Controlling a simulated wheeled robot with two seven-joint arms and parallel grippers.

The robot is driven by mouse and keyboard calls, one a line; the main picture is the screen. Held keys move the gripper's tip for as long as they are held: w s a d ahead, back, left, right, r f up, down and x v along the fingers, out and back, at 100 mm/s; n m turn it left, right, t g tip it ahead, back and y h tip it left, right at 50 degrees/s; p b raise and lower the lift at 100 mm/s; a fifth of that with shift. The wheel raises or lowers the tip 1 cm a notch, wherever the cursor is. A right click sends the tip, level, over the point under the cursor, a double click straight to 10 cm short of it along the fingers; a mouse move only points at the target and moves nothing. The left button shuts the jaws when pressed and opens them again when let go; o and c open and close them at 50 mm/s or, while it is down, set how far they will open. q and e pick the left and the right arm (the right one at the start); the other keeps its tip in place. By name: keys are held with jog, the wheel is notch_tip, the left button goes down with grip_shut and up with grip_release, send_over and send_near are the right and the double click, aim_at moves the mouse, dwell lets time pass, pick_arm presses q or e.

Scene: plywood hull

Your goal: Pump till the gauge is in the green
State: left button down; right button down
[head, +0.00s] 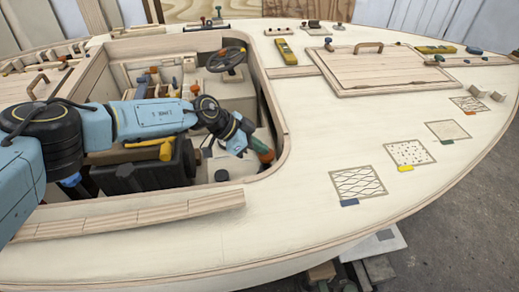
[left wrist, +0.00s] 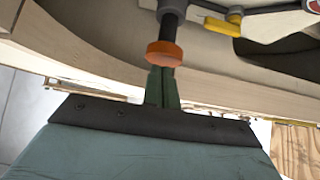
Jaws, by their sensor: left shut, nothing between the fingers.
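My left gripper (left wrist: 163,88) shows green fingers pressed together, with nothing between them. In the left wrist view an orange knob (left wrist: 164,54) on a dark upright rod (left wrist: 169,22) lies just beyond the fingertips. I cannot tell if they touch. The knob looks like a pump handle. In the head view my left gripper (head: 264,155) is over the cockpit opening, near its right rim, and its wrist partly hides what lies below. A pale round edge with red (left wrist: 314,5) is cut off at the wrist view's corner; I cannot tell if it is the gauge. My right gripper is not in view.
The cockpit rim (head: 278,120) curves close around the gripper. A steering wheel (head: 226,59) stands behind it. A yellow-handled lever (left wrist: 222,26) shows beside the knob. A hatch (head: 385,68) and patterned patches (head: 358,182) lie on the right deck, which has bare room.

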aim_at(260, 159)
pick_arm(q)
jog(key=shift+f, duration=0.15)
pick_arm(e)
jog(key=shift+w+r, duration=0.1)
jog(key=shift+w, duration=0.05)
